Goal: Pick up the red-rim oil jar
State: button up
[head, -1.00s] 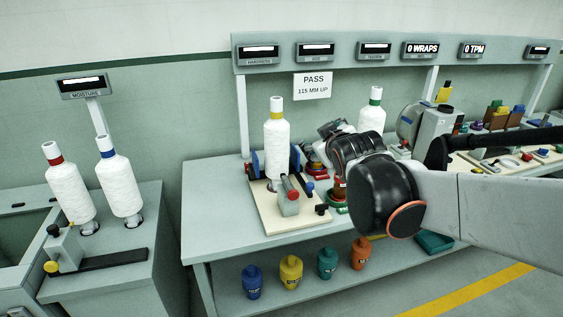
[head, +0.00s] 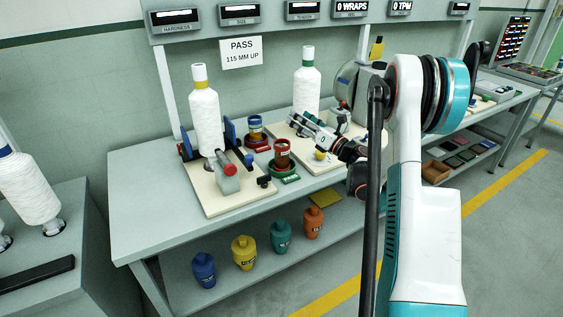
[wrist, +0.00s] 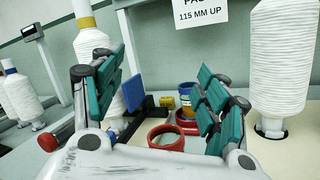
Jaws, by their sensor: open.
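The red-rim oil jar (head: 282,146) is amber-brown and stands upright in a green ring holder (head: 284,172) on the bench. In the wrist view its red rim (wrist: 167,147) shows low in the middle; its lower body is hidden. My gripper (head: 305,122) is open and empty, up and to the right of the jar in the head view. In the wrist view the teal finger pads of my gripper (wrist: 163,70) stand wide apart, with the rim between and below them. A blue-rim jar (head: 255,125) stands behind in a red holder (head: 258,146); it also shows in the wrist view (wrist: 186,90).
A yellow-topped bobbin (head: 205,120) stands left of the jars, with a grey, red-ended device (head: 226,178) before it. A green-topped bobbin (head: 307,85) stands behind my gripper. Several coloured bottles, one of them orange (head: 313,222), stand on the lower shelf.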

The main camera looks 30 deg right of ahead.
aim_at(281, 157)
jog(key=s+d+f+n+g+y, duration=0.1)
jog(key=f+n, duration=0.1)
jog(key=f, duration=0.3)
jog(key=s+d+f+n+g+y, duration=0.1)
jog(key=s+f+n, duration=0.1)
jog(key=f, duration=0.4)
jog(key=s+d+f+n+g+b, duration=0.1)
jog(key=f+n+g, duration=0.1)
jog(key=f, duration=0.4)
jog(key=shift+s+d+f+n+y, duration=0.15)
jog(key=shift+n+y, duration=0.25)
jog(key=shift+n, duration=0.1)
jog(key=shift+w+a+f, duration=0.2)
jog(key=shift+f, duration=0.05)
jog(key=b+x, duration=0.2)
jog(key=x, duration=0.5)
jog(key=shift+w+a, duration=0.2)
jog(key=shift+w, duration=0.15)
jog(key=b+x, duration=0.1)
jog(key=x, duration=0.1)
jog(key=f+b+x, duration=0.1)
jog(key=x, duration=0.1)
jog(key=shift+w+a, duration=0.25)
jog(key=shift+a, duration=0.05)
jog(key=shift+w+a+r+b, duration=0.1)
jog(key=shift+w+b, duration=0.1)
jog(key=shift+b, duration=0.1)
jog(key=shift+r, duration=0.1)
jog(key=c, duration=1.4)
